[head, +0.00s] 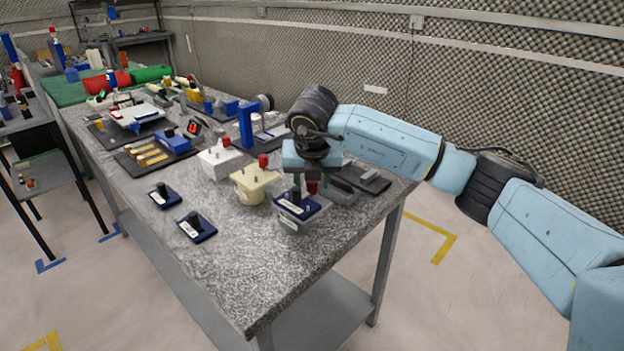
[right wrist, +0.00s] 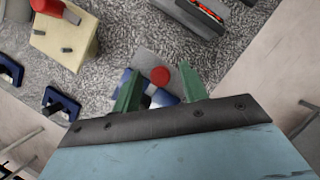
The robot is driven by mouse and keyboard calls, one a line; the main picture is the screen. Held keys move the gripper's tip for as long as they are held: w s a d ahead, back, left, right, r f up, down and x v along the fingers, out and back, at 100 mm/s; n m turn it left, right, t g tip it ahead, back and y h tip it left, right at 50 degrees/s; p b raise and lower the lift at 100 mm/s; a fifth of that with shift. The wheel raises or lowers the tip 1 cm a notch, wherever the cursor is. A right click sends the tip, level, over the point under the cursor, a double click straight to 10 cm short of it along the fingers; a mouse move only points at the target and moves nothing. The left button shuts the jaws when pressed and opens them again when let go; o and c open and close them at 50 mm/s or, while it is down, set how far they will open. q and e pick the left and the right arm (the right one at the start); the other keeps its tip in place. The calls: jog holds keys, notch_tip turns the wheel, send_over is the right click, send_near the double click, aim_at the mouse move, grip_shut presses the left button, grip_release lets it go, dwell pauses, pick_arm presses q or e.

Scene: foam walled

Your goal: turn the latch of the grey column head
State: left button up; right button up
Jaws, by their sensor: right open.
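The grey column head (head: 288,226) stands near the table's front right end, partly hidden under my right gripper (head: 303,178). Its red latch (head: 312,187) shows just beside the gripper. A dark blue plate with a white label (head: 292,208) appears in front of or on the head; I cannot tell which. In the right wrist view, the grey body (right wrist: 148,59) and the round red latch (right wrist: 160,76) lie between the two green fingers of the open right gripper (right wrist: 160,72). Whether the fingers touch the latch cannot be told. My left gripper is not in view.
A cream column head (head: 250,186) and a white one (head: 216,163), each with a red latch, stand to the left. Two blue labelled holders (head: 197,228) lie in front. A dark tray (head: 368,180) is right behind. The table's front corner (head: 250,290) is clear.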

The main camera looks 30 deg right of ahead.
jog(key=shift+s+r, duration=0.15)
jog(key=shift+r, duration=0.35)
jog(key=v, duration=0.3)
jog(key=shift+r+p, duration=0.15)
jog(key=shift+p, duration=0.15)
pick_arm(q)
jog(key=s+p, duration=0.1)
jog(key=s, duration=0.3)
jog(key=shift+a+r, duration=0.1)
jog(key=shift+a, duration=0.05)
pick_arm(e)
jog(key=v, duration=0.9)
jog(key=shift+a, duration=0.1)
